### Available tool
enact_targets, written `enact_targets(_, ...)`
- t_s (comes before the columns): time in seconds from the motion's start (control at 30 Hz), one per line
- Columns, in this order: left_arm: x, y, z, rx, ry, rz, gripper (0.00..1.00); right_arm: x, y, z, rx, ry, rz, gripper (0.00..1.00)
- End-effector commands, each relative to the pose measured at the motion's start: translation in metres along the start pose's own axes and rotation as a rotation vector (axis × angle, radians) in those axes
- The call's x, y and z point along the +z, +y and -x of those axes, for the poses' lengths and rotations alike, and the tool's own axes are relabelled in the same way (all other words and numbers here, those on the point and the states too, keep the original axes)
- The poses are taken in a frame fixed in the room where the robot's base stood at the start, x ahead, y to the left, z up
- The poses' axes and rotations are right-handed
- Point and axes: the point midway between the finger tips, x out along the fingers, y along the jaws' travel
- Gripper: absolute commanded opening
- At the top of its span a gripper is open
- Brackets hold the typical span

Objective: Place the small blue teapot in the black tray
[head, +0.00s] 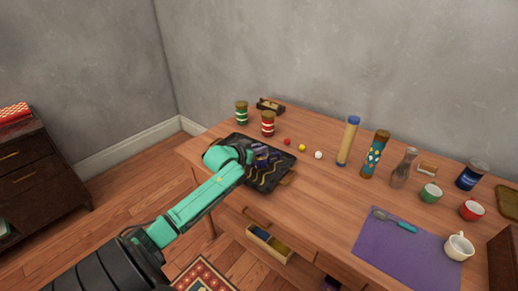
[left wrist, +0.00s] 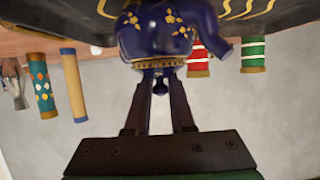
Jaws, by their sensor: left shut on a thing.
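The small blue teapot (head: 263,157) is dark blue with gold decoration. In the head view it is partly hidden by my left gripper (head: 252,156), over the black tray (head: 268,182). In the left wrist view, which is upside down, the teapot (left wrist: 155,38) fills the top middle, with its spout pointing right. My left gripper (left wrist: 159,85) is shut on the teapot at its lid end. The black tray (left wrist: 80,12) with gold wavy lines lies right behind the teapot's base. I cannot tell whether the base touches it. My right gripper is not in view.
Green (head: 241,113) and red (head: 268,123) striped jars stand behind the tray. Small balls (head: 302,147) lie to its right. A tan cylinder (head: 348,141), patterned cylinder (head: 375,154), glass carafe (head: 404,168) and cups stand farther right. A purple mat (head: 400,255) lies at front right. A drawer (head: 268,243) is open below.

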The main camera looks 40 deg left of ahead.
Motion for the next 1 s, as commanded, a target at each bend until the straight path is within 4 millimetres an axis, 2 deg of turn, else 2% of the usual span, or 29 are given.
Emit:
enact_targets(0.27,0.001,0.0,-0.001,-0.001,0.003,-0.001,0.0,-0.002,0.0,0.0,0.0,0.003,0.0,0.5)
enact_targets(0.3,0.001,0.0,-0.001,-0.001,0.001,-0.001,0.37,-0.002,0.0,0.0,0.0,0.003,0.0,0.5)
enact_targets(0.33,0.001,0.0,-0.001,0.0,0.001,-0.001,0.48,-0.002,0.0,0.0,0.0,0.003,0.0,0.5)
enact_targets(0.37,0.001,0.0,-0.001,0.0,0.001,-0.001,0.52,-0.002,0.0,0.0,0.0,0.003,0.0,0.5)
enact_targets(0.77,-0.001,0.0,0.004,0.0,-0.001,0.0,0.52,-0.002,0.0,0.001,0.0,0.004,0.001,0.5)
enact_targets(0.87,-0.001,0.0,0.016,0.0,-0.002,0.0,0.52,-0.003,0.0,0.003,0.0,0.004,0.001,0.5)
enact_targets(1.0,-0.001,0.0,0.044,0.0,-0.002,-0.001,0.52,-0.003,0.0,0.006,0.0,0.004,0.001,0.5)
